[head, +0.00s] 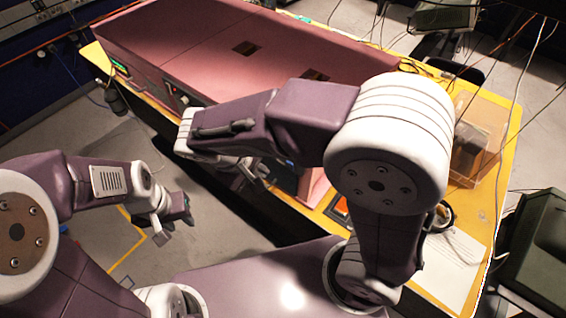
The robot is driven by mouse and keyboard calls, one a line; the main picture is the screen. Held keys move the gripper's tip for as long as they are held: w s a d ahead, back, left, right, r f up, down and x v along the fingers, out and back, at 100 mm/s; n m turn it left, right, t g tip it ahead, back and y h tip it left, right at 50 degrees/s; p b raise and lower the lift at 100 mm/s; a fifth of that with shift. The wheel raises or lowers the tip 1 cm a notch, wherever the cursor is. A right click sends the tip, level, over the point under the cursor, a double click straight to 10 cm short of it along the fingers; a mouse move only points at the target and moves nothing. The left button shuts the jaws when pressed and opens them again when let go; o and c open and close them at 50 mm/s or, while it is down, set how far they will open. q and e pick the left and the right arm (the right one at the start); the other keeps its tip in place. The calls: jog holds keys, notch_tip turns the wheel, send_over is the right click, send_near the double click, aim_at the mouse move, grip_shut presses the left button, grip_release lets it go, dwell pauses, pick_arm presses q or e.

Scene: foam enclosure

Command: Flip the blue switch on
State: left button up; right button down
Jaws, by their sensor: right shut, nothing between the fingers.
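My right gripper (254,174) is in front of the long pink-brown box (235,38), close to its near side. It is shut and empty, and partly hidden by my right forearm. A small blue patch (286,162) shows just right of it. I cannot tell whether this is the blue switch or what position it is in. My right arm covers much of the box's front panel here. My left gripper (176,222) hangs over the grey floor at the left, away from the box. Its fingers are too small and dark to tell their opening.
The box stands on a yellow table (468,205). A clear bin (478,140) and a white sheet (455,262) are on its right part. A green light (120,64) shows at the box's left end. Cables hang at the right. The floor at left is mostly clear.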

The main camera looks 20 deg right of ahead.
jog(key=p, duration=0.1)
send_near(290, 169)
notch_tip(290, 169, down, 5)
jog(key=s+a, duration=0.2)
jog(key=w+d+p, duration=0.2)
jog(key=w+d, duration=0.1)
jog(key=shift+w+d+r, duration=0.15)
jog(key=shift+w+d, duration=0.05)
jog(key=shift+d, duration=0.05)
jog(key=shift+s, duration=0.1)
jog(key=shift+r, duration=0.1)
